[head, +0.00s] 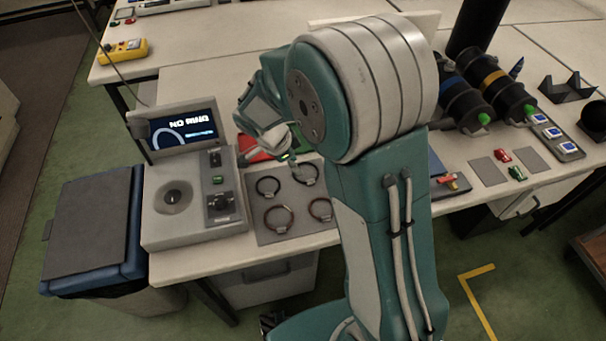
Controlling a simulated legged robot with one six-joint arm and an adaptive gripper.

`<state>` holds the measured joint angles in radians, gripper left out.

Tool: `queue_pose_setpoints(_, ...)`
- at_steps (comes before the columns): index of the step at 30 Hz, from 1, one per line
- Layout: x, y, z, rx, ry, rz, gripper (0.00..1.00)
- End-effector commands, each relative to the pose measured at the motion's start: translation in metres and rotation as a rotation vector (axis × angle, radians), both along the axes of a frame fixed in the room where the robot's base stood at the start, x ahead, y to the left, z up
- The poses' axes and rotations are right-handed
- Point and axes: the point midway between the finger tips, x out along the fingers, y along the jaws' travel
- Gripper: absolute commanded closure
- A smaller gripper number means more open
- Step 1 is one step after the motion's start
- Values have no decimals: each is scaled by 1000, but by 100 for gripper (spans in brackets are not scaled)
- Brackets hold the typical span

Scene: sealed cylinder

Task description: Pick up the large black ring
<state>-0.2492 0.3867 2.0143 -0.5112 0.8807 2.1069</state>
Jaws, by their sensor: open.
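Several rings lie flat on a grey mat (291,197) on the bench. Two look black: one at the back left of the mat (258,188) and one at the back right (294,176). They look close in size, so I cannot tell which is the large one. Two reddish-brown rings, one at the front left (267,223) and one at the front right (311,212), lie nearer the bench edge. My gripper (288,157) is above the back of the mat, close to the back right ring and partly hidden by my arm. It holds no ring that I can see.
A grey device with a lit screen (182,130) and a round pad stands left of the mat. A red object (255,149) lies behind the mat. Dark cylinders (465,100) lie to the right. A blue bin (135,235) stands at the bench's left.

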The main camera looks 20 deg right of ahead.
Motion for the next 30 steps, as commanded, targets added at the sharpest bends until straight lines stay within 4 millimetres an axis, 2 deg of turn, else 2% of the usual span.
queue_pose_setpoints(3, -1, -12, -20, 2, 5, -2, 50)
queue_pose_setpoints(11, 1, -17, -42, 0, 2, 0, 50)
queue_pose_setpoints(18, 3, -29, -77, -1, 5, -1, 50)
queue_pose_setpoints(22, 3, -33, -85, 2, 2, -1, 50)
queue_pose_setpoints(28, 3, -34, -85, 2, 1, 1, 50)
queue_pose_setpoints(29, 3, -34, -85, 2, 1, 1, 54)
queue_pose_setpoints(30, 3, -33, -85, 1, 1, 1, 72)
